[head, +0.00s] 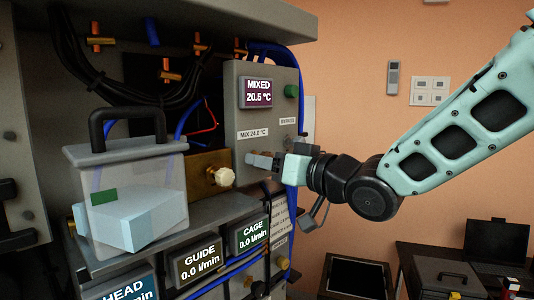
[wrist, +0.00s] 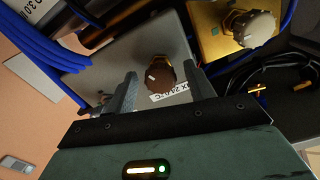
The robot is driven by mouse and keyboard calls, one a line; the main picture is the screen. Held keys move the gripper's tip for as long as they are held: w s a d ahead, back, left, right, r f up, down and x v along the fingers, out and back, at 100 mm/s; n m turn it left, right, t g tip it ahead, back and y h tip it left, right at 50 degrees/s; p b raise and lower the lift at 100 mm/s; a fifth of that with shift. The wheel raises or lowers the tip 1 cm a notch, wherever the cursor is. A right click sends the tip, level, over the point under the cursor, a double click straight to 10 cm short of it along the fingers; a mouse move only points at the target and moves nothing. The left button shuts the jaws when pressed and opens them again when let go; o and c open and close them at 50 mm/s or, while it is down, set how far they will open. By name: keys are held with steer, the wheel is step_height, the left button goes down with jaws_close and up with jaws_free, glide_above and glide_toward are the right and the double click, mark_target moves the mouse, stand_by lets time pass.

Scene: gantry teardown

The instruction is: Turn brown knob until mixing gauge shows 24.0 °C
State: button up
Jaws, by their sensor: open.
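The mixing gauge (head: 258,93) on the grey box reads MIXED 20.5 °C in the head view. A label below it reads MIX 24.0 °C. The brown knob (wrist: 160,76) shows in the wrist view with a pale mark on its face. My gripper (wrist: 159,72) is open, with one finger on each side of the knob. I see a gap between the knob and the left finger; the right finger is close to it, and contact is unclear. In the head view my gripper (head: 264,161) is at the front of the grey box and largely hides the knob.
A cream knob (head: 222,177) on a brass block sits left of my gripper; it also shows in the wrist view (wrist: 252,27). A clear case with a black handle (head: 128,190) stands further left. Blue hoses (head: 291,190) run down the box's right side.

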steer(key=shift+w+a, duration=0.3)
steer(key=shift+a, duration=0.05)
steer(key=c, duration=1)
steer(key=shift+f+b, duration=0.15)
steer(key=shift+b, duration=0.25)
